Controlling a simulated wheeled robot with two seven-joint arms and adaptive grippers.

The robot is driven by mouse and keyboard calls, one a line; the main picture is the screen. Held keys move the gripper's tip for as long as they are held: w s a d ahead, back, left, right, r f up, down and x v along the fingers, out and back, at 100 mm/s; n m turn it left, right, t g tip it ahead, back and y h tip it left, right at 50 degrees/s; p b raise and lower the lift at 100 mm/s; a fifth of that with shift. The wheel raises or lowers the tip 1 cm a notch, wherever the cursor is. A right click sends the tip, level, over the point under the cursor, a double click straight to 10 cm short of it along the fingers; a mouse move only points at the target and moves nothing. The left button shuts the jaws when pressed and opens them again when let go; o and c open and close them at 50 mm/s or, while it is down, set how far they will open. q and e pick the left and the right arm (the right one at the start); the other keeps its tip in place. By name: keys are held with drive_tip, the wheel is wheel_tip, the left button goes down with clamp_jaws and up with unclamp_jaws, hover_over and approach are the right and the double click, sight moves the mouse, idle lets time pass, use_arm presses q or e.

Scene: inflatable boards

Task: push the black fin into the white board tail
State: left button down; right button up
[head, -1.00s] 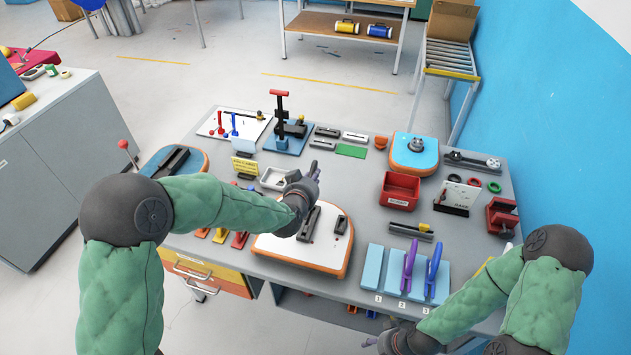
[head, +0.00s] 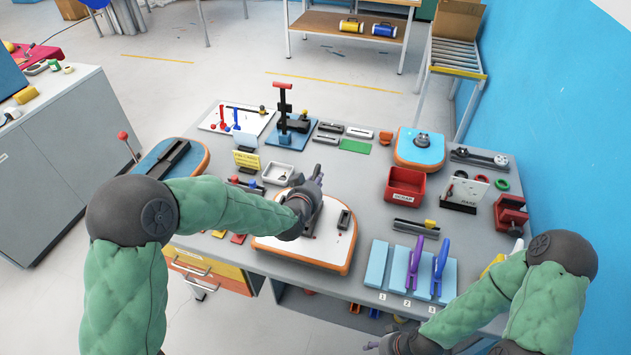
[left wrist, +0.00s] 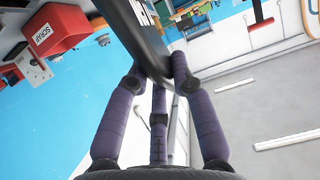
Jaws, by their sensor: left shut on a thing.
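The white board tail (head: 285,245) with an orange rim lies at the front middle of the table in the head view. A long dark fin box and a smaller dark box (head: 343,220) are set in its top. My left gripper (head: 312,190) is over the far part of the board.
Blue blocks (head: 376,265) with purple and blue fins stand right of the board. A red scrap bin (head: 405,188) is behind them. A white tray (head: 278,174) and a yellow card (head: 247,160) lie behind the board. A blue board (head: 398,150) is at back right.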

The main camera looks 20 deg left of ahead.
use_arm(q)
drive_tip(key=shift+f+b, duration=0.35)
drive_tip(key=shift+f, duration=0.3)
idle(1.4)
drive_tip(key=shift+f+b, duration=1.55)
drive_tip(key=c, duration=1)
unclamp_jaws()
drive_tip(key=shift+s, duration=0.1)
drive_tip(key=v, duration=1.2)
